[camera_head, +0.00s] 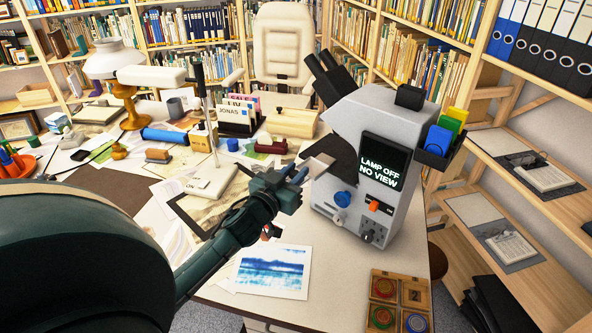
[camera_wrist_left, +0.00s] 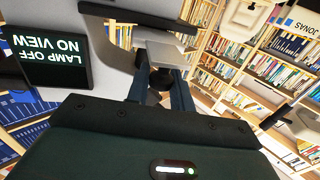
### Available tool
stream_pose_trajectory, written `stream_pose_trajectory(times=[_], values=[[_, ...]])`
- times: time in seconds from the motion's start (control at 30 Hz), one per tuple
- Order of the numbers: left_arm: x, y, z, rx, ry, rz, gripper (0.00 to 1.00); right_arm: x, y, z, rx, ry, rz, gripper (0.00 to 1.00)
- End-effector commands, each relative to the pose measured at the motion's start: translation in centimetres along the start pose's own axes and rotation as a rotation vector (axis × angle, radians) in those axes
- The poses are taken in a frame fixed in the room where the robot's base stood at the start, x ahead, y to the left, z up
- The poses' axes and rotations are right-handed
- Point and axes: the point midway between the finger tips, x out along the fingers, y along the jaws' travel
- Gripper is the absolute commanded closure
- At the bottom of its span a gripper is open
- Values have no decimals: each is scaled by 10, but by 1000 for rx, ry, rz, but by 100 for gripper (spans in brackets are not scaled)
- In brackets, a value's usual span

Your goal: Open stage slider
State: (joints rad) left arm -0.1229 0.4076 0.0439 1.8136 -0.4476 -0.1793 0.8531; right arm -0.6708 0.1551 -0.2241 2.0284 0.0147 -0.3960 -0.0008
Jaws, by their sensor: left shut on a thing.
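A grey microscope (camera_head: 383,120) stands on the table, with a dark screen (camera_head: 385,165) reading "LAMP OFF NO VIEW"; the screen shows upside down in the left wrist view (camera_wrist_left: 45,55). A pale plate (camera_head: 318,163), apparently the stage slider, sits at the microscope's left side; it also shows in the left wrist view (camera_wrist_left: 166,55). My left gripper (camera_head: 298,176) reaches this side from the left. In the left wrist view its fingers (camera_wrist_left: 160,90) are closed around a small dark knob (camera_wrist_left: 160,79) at the plate. How far the slider is out is unclear. My right gripper is out of view.
A blue print (camera_head: 272,271) lies in front of the microscope, and a wooden tray with round colored pieces (camera_head: 400,300) sits at the front right. A white lamp base (camera_head: 211,180), card holder (camera_head: 237,115) and papers crowd the left. Bookshelves line the back and right.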

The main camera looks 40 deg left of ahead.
Motion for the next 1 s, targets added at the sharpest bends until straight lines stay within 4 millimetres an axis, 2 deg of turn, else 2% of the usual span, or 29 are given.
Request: stream_pose_trajectory(times=[0.1, 0.13, 0.37, 0.6, 0.73, 0.87, 1.0], values=[[0, 0, -1, 0, 2, 1, 100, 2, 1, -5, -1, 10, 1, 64], [0, 0, -1, 0, 2, 1, 75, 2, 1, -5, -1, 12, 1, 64], [0, 0, -1, 0, 2, 1, 57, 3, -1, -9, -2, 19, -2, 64], [0, 0, 0, 1, 1, 0, 57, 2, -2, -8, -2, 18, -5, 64], [-10, 0, 1, 1, -1, 0, 57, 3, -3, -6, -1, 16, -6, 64], [-32, 0, 2, -1, -2, 0, 57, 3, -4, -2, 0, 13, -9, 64], [-63, 0, 3, -1, -3, 0, 57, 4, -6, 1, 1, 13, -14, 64]])
